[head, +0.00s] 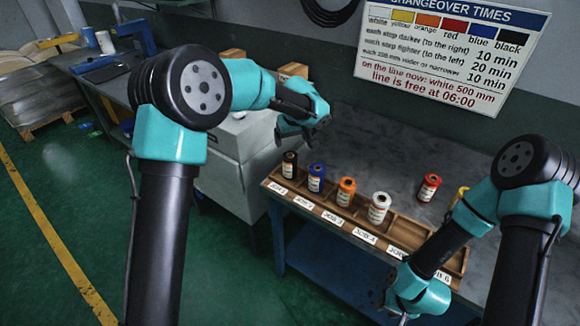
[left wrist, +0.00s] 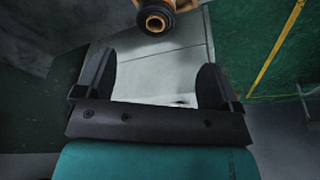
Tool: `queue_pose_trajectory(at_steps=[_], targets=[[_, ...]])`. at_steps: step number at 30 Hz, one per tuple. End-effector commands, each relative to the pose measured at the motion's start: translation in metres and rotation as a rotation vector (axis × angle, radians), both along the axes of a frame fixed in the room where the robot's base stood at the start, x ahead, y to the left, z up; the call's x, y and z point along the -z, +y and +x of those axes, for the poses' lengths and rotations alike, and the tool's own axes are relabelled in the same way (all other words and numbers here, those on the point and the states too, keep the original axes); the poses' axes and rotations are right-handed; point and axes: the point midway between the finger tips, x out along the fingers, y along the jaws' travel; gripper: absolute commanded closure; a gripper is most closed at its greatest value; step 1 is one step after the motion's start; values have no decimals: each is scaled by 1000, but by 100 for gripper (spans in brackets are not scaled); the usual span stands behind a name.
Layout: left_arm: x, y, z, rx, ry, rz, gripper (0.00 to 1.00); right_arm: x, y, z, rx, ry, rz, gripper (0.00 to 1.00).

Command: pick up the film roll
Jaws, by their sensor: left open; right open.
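Several film rolls stand upright in a wooden tray (head: 310,208): a black roll (head: 289,164), a blue roll (head: 316,177), an orange roll (head: 346,191) and a white roll (head: 379,208). A red roll (head: 428,188) stands on the bench behind the tray. A yellow roll (head: 460,195) is partly hidden by my right arm. My left gripper (head: 314,133) is open and empty above and behind the black roll. My right gripper (head: 398,308) is low at the tray's front right.
The tray has label cards along its front and empty compartments at its right end. The grey bench (head: 385,145) is clear behind the rolls. A changeover sign (head: 450,48) hangs on the wall. A white cabinet (head: 235,165) stands left of the tray.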

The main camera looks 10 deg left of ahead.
Motion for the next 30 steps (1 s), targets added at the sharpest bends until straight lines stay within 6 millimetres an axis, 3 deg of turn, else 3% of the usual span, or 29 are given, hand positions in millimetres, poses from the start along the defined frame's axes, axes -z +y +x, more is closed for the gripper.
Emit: queue_pose_trajectory(at_steps=[9,14,30], targets=[[55,8,12,-1,4,1,12,0,0,0,0,0,0,57],[75,11,17,0,3,1,12,0,0,0,0,0,0,57],[87,11,21,-1,1,0,12,0,0,0,0,0,0,57]])
